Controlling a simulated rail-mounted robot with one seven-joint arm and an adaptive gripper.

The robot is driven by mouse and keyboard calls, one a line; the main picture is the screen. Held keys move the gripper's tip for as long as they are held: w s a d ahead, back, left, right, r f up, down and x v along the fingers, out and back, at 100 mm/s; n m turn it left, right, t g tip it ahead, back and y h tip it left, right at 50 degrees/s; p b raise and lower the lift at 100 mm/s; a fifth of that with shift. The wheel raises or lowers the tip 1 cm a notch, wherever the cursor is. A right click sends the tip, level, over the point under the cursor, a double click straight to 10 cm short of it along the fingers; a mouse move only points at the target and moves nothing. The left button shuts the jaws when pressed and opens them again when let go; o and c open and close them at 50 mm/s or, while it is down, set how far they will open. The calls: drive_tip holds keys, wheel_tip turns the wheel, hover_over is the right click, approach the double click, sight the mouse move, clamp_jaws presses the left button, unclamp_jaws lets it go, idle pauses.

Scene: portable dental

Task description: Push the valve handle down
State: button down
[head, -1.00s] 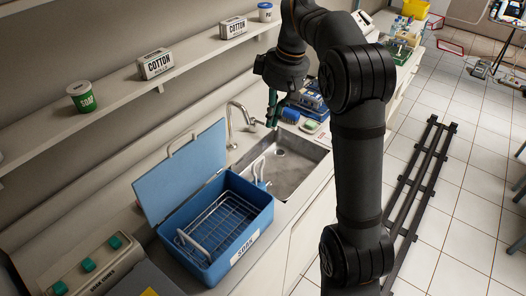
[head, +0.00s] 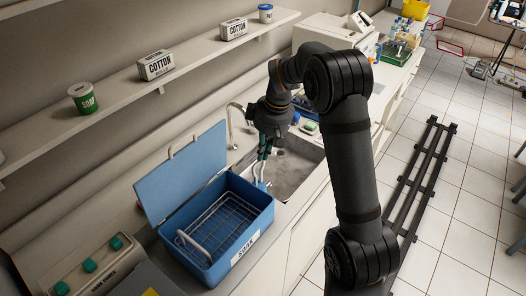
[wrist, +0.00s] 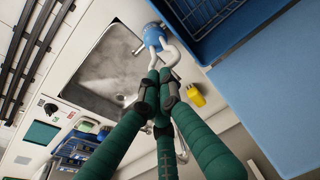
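A white, curved lever-like piece on a round blue base stands at the sink's near edge, by the blue box; I take it for the valve handle (wrist: 172,51). In the head view the blue base (head: 262,186) shows low beside the box. My gripper (wrist: 157,77) has green fingers drawn together, tips close to the white piece; I cannot tell whether they touch it. In the head view my gripper (head: 258,160) points down over the sink's near left side and partly hides the white piece. Nothing is visibly held.
The open blue box (head: 246,209) with a wire basket stands near the sink (head: 295,160). A curved faucet (head: 231,121) rises along the wall side. A yellow piece (wrist: 195,96) lies close to the fingers. A shelf (head: 120,88) runs along the wall.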

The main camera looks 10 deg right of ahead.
wheel_tip(320, 180, down, 4)
drive_tip(key=b, duration=0.3)
drive_tip(key=shift+s+r+b, duration=0.1)
drive_tip(key=shift+r+b, duration=0.05)
drive_tip(key=shift+b, duration=0.15)
wheel_tip(320, 180, up, 14)
drive_tip(key=s+d+p, duration=0.1)
drive_tip(key=d+p, duration=0.1)
drive_tip(key=shift+s, duration=0.35)
idle(0.4)
